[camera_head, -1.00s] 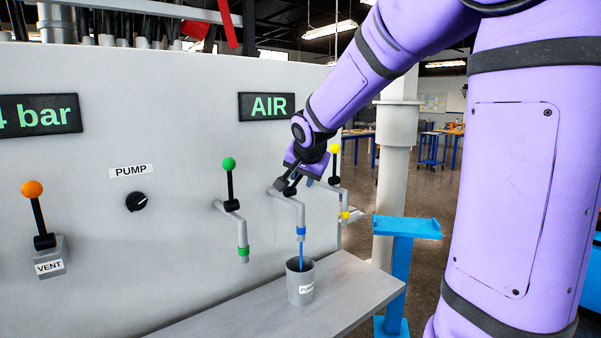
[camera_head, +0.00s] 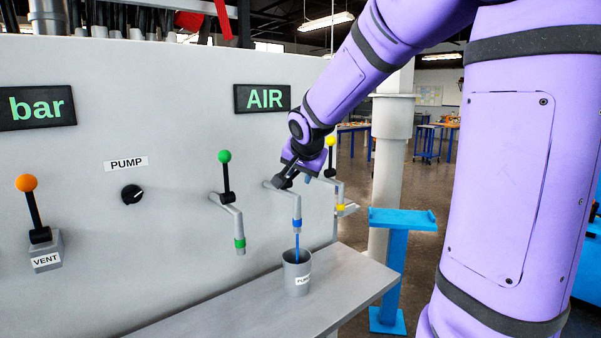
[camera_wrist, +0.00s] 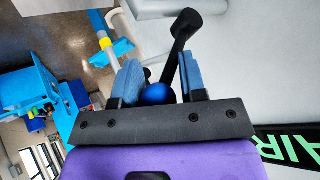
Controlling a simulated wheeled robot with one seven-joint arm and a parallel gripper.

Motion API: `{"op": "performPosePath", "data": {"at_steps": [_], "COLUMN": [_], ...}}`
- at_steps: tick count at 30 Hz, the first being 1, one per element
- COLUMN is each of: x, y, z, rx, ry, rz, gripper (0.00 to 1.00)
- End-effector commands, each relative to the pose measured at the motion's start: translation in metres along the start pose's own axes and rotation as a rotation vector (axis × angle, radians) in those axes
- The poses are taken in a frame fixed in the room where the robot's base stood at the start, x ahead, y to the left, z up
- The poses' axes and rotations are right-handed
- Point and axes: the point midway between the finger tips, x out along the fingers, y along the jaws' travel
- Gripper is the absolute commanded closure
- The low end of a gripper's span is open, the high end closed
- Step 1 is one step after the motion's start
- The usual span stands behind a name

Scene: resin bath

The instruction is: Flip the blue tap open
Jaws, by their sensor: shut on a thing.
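The blue tap is a grey pipe on the grey panel, with a blue ring (camera_head: 297,226) at its spout. A thin blue stream (camera_head: 298,246) runs from the spout into a grey cup (camera_head: 297,272) below. In the wrist view the tap's black lever (camera_wrist: 174,60) ends in a blue ball (camera_wrist: 157,94). My gripper (camera_wrist: 160,84) has its blue-grey fingers on either side of the ball and lever and is shut on the handle. In the head view my gripper (camera_head: 287,180) is at the tap's top and hides the handle.
A green-knobbed tap (camera_head: 226,190) stands to the left and a yellow-knobbed tap (camera_head: 331,165) close to the right. The cup is on a grey shelf (camera_head: 235,310). A blue stand (camera_head: 400,225) is at the right. A vent lever (camera_head: 36,210) and pump knob (camera_head: 131,194) are farther left.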

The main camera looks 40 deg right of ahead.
Motion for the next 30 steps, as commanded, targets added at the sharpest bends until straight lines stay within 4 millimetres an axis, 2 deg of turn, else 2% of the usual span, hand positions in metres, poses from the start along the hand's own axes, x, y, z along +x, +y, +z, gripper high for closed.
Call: {"op": "performPosePath", "data": {"at_steps": [1, 26, 27, 28, 30], "x": [0.0043, 0.0046, 0.0046, 0.0044, 0.0037], "y": [0.007, 0.0078, 0.0078, 0.0075, 0.0065], "z": [0.004, 0.0037, 0.0036, 0.0034, 0.0029], "rx": [0.0, 0.001, 0.001, 0.001, 0.001], "ry": [-0.013, -0.012, -0.012, -0.011, -0.01], "rz": [0.02, 0.021, 0.021, 0.02, 0.017], "gripper": [1.0, 1.0, 0.52, 0.45, 0.45]}}
